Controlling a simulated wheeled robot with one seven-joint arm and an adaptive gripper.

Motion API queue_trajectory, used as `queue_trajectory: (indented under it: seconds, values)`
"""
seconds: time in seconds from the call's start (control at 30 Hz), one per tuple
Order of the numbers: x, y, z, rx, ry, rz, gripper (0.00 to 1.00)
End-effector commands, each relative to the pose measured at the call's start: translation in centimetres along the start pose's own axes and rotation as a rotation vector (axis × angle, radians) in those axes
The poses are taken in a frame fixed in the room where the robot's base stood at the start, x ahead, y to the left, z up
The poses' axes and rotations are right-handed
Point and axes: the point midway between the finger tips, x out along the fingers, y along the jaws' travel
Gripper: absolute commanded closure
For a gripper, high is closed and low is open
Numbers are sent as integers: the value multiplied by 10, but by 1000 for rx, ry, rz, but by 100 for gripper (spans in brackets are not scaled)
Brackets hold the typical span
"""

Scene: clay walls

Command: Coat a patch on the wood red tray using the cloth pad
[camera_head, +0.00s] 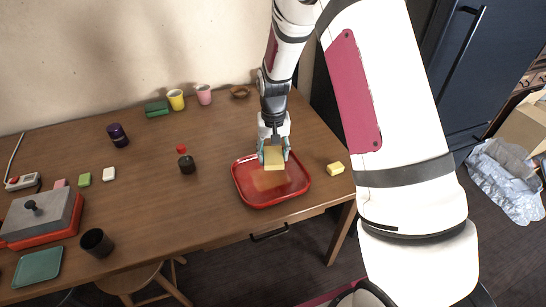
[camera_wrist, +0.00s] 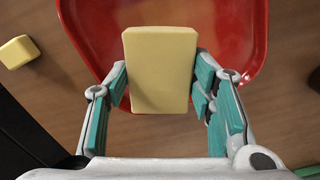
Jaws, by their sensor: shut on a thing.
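The red tray (camera_head: 243,189) lies on the wooden table near its front right edge. Its glossy red floor and raised rim also show in the wrist view (camera_wrist: 240,40). A lighter brownish patch (camera_head: 268,181) shows on the tray floor in the head view. My gripper (camera_head: 273,155) is over the tray, fingers pointing down. Its teal-padded fingers in the wrist view (camera_wrist: 160,95) are shut on a pale yellow block-shaped pad (camera_wrist: 160,65). The pad also shows in the head view (camera_head: 274,158). Whether the pad touches the tray floor I cannot tell.
A second yellow block (camera_head: 335,168) lies right of the tray. A dark bottle with red cap (camera_head: 186,160) stands to its left. Cups (camera_head: 204,94) and a brown bowl (camera_head: 240,92) stand at the back.

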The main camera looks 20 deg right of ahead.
Motion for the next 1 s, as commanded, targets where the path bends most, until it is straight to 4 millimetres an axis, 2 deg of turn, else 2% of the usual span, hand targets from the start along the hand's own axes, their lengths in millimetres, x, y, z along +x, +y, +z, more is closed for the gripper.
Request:
queue_trajectory:
  seconds: [0.33, 1.0]
  values:
    - [-31, 4, 6, 0, 1, 0, 73]
    - [-33, 4, 6, 0, 0, 0, 73]
